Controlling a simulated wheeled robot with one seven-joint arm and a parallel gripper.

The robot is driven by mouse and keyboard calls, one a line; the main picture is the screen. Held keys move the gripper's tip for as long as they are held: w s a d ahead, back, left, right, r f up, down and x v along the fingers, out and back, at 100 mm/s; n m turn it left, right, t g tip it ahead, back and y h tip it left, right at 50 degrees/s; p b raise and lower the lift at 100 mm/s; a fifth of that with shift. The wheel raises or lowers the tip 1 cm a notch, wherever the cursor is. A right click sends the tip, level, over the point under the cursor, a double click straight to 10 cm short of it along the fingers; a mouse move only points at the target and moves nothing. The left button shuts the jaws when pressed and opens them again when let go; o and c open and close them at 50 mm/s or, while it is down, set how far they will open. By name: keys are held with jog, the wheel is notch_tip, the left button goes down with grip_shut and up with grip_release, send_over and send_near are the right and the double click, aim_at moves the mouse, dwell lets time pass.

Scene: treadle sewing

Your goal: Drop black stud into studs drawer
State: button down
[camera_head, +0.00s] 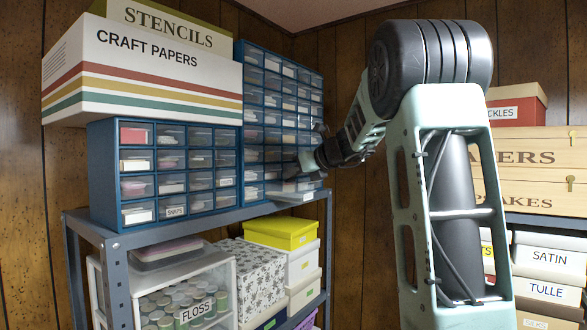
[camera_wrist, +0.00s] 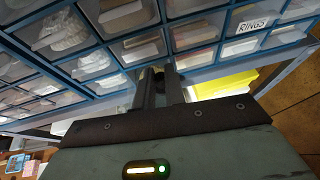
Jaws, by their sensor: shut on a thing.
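My gripper (camera_head: 305,165) is at the lower front of the tall blue drawer cabinet (camera_head: 270,43). In the wrist view, my gripper's fingers (camera_wrist: 159,78) are close together. A small dark thing, which looks like the black stud (camera_wrist: 158,73), shows between them, partly hidden. One drawer (camera_head: 292,191) low in the tall cabinet juts out, just below my gripper in the head view. I cannot read its label or see inside it. The stud cannot be made out in the head view.
A shorter blue cabinet (camera_head: 168,122) stands to the left, with a craft papers box (camera_head: 140,62) on top. Both cabinets are on a grey metal shelf (camera_head: 150,232). A yellow-lidded box (camera_head: 280,233) stands on the level below. A drawer labelled RINGS (camera_wrist: 255,24) shows in the wrist view.

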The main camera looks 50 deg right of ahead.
jog(key=c, duration=1.4)
grip_release()
jog(key=b+v, duration=0.6)
jog(key=v, duration=1.1)
jog(key=shift+s+r, duration=0.1)
jog(key=shift+s, duration=0.05)
jog(key=shift+a, duration=0.1)
